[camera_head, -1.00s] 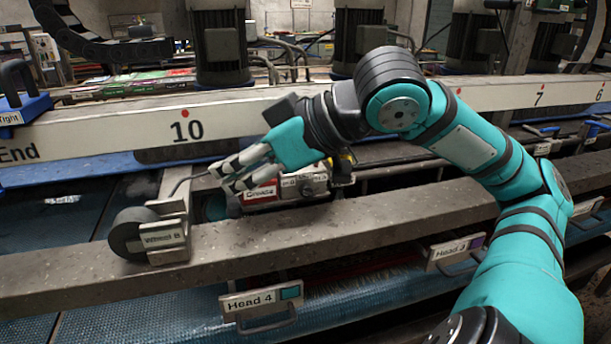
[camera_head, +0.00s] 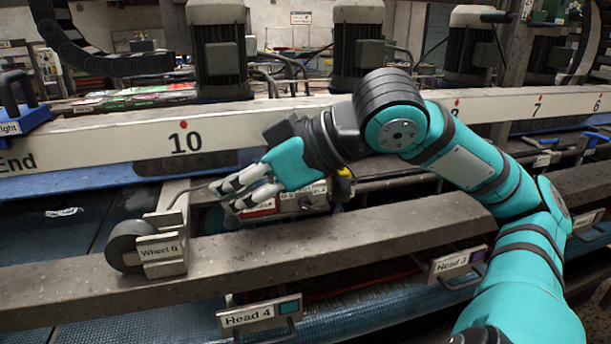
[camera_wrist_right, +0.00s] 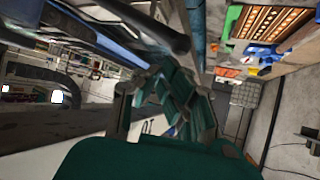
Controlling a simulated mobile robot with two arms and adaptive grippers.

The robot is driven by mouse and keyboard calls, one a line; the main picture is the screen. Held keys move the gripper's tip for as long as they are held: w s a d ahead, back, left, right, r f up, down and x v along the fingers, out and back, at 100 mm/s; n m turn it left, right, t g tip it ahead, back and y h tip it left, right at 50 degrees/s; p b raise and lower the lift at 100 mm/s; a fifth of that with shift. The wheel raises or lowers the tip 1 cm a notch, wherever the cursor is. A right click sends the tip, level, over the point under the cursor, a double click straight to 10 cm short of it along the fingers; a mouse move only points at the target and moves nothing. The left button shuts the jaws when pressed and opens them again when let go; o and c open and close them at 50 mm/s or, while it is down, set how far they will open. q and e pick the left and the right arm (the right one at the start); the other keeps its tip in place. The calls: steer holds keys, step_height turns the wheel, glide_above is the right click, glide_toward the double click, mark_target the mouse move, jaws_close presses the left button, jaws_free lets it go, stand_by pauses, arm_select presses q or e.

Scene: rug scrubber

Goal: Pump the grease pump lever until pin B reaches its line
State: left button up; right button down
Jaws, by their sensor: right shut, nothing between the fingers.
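The grease pump is a small grey box with a red label (camera_head: 262,208), behind the grey front beam in the head view. My right gripper (camera_head: 230,198) is in front of and above the pump's left end, fingers pointing down-left. It is shut with nothing held, and it hides part of the pump. I cannot tell whether it touches the pump. A yellow part (camera_head: 345,173) shows near the pump's right end, under my wrist. I cannot make out the lever, pin B or its line. The right wrist view shows the fingers (camera_wrist_right: 180,105) close up. My left gripper is out of view.
A grey wheel (camera_head: 126,245) on a labelled bracket (camera_head: 161,250) sits on the front beam (camera_head: 330,240), left of my fingers. A white numbered rail (camera_head: 280,118) runs behind. Plates marked Head 4 (camera_head: 252,317) and Head 3 (camera_head: 458,262) hang below the beam.

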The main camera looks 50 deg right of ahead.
stand_by(0.5)
steer(key=shift+f+b, duration=3.05)
steer(key=shift+f, duration=0.5)
step_height(320, 180, up, 10)
steer(key=p, duration=1)
steer(key=shift+r, duration=0.2)
steer(key=shift+f, duration=0.1)
